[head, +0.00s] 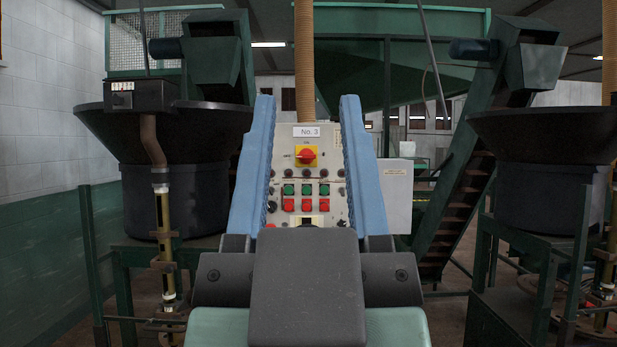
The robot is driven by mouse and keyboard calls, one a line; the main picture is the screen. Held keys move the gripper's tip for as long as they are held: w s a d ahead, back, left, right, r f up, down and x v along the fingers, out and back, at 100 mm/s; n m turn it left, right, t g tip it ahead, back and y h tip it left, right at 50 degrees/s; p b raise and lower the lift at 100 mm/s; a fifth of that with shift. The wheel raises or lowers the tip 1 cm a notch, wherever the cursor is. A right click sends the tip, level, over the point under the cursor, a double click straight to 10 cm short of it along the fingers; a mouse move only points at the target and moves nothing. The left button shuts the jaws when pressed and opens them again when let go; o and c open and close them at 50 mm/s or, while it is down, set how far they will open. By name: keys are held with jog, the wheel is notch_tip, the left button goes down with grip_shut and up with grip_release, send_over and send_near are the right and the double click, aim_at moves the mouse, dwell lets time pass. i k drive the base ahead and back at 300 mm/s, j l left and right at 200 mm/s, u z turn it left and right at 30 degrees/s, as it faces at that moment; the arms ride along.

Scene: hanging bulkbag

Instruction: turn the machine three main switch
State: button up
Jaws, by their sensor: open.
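The machine three control panel (330,175) stands straight ahead, with a "No. 3" label (306,131) at its top. Its main switch (306,156) is a red rotary knob on a yellow square plate, below the label. The knob's handle looks roughly horizontal. My gripper (307,105) is open, with a blue finger on each side of the panel in the picture. The switch shows between the fingers, and nothing is held. The fingers hide the panel's side edges, and my gripper's body hides its lower part. How far the fingertips are from the panel is hard to tell.
Green and red push buttons (306,197) sit below the switch. A corrugated tan hose (304,60) hangs above the panel. Large dark hoppers (165,130) stand left and right (545,135). A green inclined conveyor (462,190) and a pale box (397,190) are to the right.

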aim_at(306, 156)
jog(key=k, duration=0.15)
jog(key=i+l+u, duration=0.3)
jog(key=i+l, duration=0.35)
jog(key=i, duration=0.35)
jog(key=i+l+u, duration=0.3)
jog(key=i+l, duration=0.55)
jog(key=i, duration=0.05)
